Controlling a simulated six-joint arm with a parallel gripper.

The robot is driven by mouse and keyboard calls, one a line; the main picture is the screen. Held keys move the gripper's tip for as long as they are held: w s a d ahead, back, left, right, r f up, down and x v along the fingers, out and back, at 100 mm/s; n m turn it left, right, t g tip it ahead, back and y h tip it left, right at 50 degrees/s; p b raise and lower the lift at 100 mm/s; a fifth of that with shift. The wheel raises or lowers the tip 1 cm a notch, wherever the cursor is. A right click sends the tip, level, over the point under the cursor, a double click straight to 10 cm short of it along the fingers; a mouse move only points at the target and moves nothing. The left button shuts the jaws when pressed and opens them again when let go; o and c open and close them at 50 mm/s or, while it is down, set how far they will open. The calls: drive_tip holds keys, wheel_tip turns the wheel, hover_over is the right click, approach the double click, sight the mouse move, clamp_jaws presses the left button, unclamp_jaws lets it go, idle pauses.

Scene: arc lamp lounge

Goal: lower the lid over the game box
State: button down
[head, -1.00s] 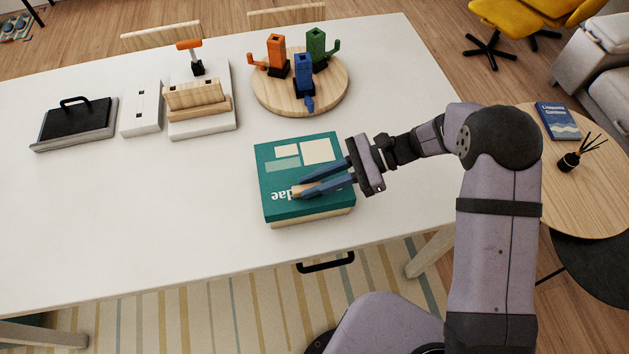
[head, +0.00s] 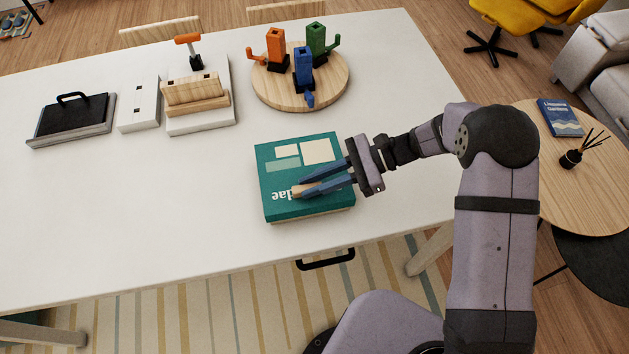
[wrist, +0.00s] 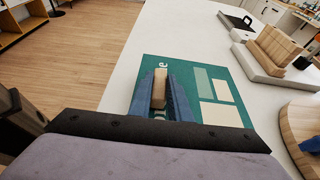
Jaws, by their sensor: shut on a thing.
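The teal game box lid (head: 276,178), printed with pale panels and white lettering, sits low over the game box, level as far as I can see. Only a thin tan strip of the game box (head: 312,214) shows under the lid's front edge; the rest is hidden. My gripper (head: 297,189) reaches in from the right and is shut on the lid's wooden handle. The wrist view shows the handle (wrist: 159,88) between the blue fingers, with the lid (wrist: 205,82) below. I cannot tell if the lid is fully seated.
Behind the box stands a round wooden board (head: 333,88) with orange, blue and green pieces. At the back left are a white stand with wooden blocks (head: 222,112), a white block (head: 139,106) and a dark handled press (head: 72,118). The white table (head: 130,210) is clear left of the box.

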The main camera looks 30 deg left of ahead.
drive_tip(key=shift+f+b, duration=0.45)
drive_tip(key=shift+f, duration=0.25)
drive_tip(key=c, duration=1.6)
unclamp_jaws()
drive_tip(key=shift+o, duration=0.2)
drive_tip(key=b+v, duration=0.2)
drive_tip(key=v, duration=0.4)
drive_tip(key=shift+f+b, duration=0.1)
drive_tip(key=shift+b, duration=0.25)
drive_tip(key=shift+w+d+r, duration=0.35)
drive_tip(key=shift+w+d, duration=0.1)
drive_tip(key=s+d+n+t+h, duration=0.2)
drive_tip(key=d+n+t+h, duration=0.1)
drive_tip(key=d, duration=0.7)
drive_tip(key=s+d+f+n+t+h, duration=0.1)
drive_tip(key=s+d+n+t+h, duration=0.1)
drive_tip(key=d, duration=0.9)
drive_tip(key=s+d+f+n+t+h, duration=0.1)
drive_tip(key=d+n+t+h, duration=0.3)
drive_tip(key=d, duration=0.7)
drive_tip(key=shift+s+h, duration=0.4)
drive_tip(key=shift+s, duration=0.15)
